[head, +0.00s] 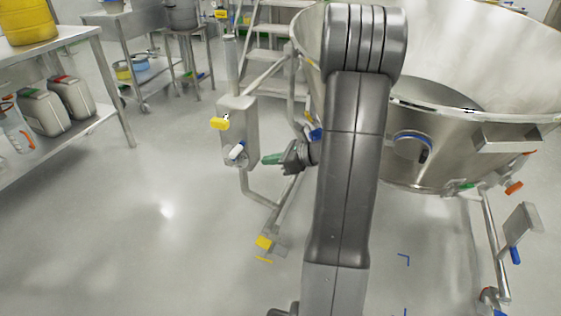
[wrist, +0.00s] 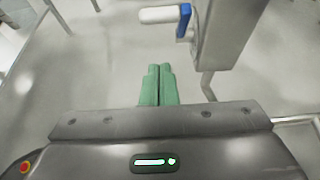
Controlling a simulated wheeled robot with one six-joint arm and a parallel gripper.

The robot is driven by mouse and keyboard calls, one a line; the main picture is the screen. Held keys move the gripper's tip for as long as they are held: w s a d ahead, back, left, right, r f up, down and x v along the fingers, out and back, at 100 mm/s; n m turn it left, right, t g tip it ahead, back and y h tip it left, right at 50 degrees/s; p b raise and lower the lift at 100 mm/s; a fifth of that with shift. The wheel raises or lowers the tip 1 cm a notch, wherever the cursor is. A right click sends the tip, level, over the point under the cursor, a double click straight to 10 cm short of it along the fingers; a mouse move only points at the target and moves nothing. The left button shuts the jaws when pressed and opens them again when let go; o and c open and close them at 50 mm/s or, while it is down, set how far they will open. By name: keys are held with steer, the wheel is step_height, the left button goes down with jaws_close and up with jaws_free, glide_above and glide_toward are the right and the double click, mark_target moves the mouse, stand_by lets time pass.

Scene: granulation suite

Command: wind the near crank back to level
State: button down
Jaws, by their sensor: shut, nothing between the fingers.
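A crank with a white grip (head: 237,152) and a blue arm is on the front face of a grey metal box (head: 239,122) on a post. In the wrist view its white grip (wrist: 158,15) points left from the blue arm (wrist: 184,20), beside the box (wrist: 228,35). My gripper (head: 265,159) has green fingers pressed together, just right of the crank in the head view. In the wrist view my gripper (wrist: 159,68) is empty and apart from the white grip, which lies beyond the fingertips. A yellow grip (head: 220,123) juts left higher on the same box.
A large steel bowl (head: 450,150) on a tubular frame stands to the right. A yellow pedal-like block (head: 264,242) is low on the frame. A steel bench (head: 118,80) with containers is at left. The floor between is clear.

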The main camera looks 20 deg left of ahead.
mark_target(233, 157)
steer(key=a+b, duration=0.1)
steer(key=a, duration=0.6)
steer(key=shift+w, duration=0.3)
steer(key=shift+a, duration=0.15)
steer(key=shift+a+r+h+p, duration=0.2)
steer(key=shift+h+p, duration=0.1)
steer(key=shift+p, duration=0.55)
steer(key=shift+a+r+h+p, duration=0.15)
steer(key=shift+r+h+p, duration=0.15)
steer(key=shift+p, duration=0.6)
